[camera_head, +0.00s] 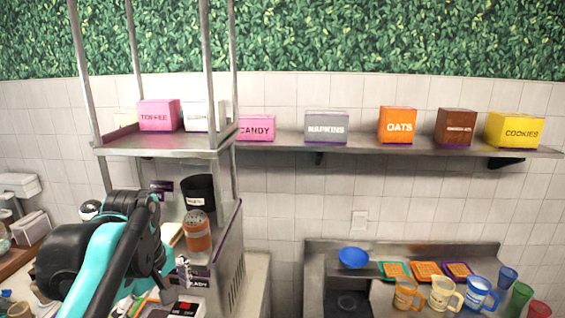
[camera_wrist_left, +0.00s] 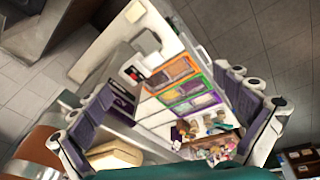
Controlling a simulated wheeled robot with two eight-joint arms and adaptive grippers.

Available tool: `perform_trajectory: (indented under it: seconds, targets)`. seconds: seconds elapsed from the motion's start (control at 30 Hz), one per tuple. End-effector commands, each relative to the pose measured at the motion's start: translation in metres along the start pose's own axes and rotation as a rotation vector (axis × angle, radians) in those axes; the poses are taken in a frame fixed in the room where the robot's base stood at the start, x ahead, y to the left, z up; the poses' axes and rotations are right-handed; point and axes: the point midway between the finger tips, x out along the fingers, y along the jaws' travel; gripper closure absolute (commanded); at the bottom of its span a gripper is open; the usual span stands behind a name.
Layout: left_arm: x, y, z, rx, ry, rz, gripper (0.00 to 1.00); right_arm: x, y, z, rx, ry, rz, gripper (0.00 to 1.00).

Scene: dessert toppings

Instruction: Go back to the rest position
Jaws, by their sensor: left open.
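My left arm (camera_head: 105,255) comes in from the left in the head view, bent in front of the steel shelf unit. Its gripper is mostly hidden there by the arm itself. In the left wrist view my left gripper (camera_wrist_left: 167,88) is open, with its two grey fingers spread wide and nothing held between them. My right gripper is in neither view.
A steel rack (camera_head: 165,147) stands beside my left arm, with an orange-brown jar (camera_head: 197,236) and a black container (camera_head: 199,190) close by. A wall shelf holds labelled boxes, including orange oats (camera_head: 397,125). A blue bowl (camera_head: 354,257) and several mugs stand at lower right.

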Motion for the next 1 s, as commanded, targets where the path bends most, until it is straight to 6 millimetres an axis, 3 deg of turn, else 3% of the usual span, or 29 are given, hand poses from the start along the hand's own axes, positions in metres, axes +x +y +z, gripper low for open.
perform_trajectory:
  seconds: [0.03,0.1,0.5,0.6,0.7,0.8,1.0]
  targets:
    - [0.043,-0.007,0.016,0.060,0.010,0.025,0.00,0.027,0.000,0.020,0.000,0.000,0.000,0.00]
    - [0.084,-0.014,0.034,0.162,0.031,0.063,0.00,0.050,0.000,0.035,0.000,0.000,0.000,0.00]
    - [0.315,-0.061,0.133,0.724,0.212,0.245,0.00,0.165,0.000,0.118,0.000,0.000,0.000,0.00]
    - [0.359,-0.072,0.153,0.834,0.260,0.273,0.00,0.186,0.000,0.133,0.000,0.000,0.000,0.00]
    - [0.389,-0.080,0.167,0.913,0.298,0.291,0.00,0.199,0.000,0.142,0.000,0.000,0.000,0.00]
    - [0.404,-0.085,0.174,0.960,0.322,0.300,0.00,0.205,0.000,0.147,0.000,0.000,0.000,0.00]
    - [0.407,-0.085,0.176,0.981,0.333,0.304,0.00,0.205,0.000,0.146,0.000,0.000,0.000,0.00]
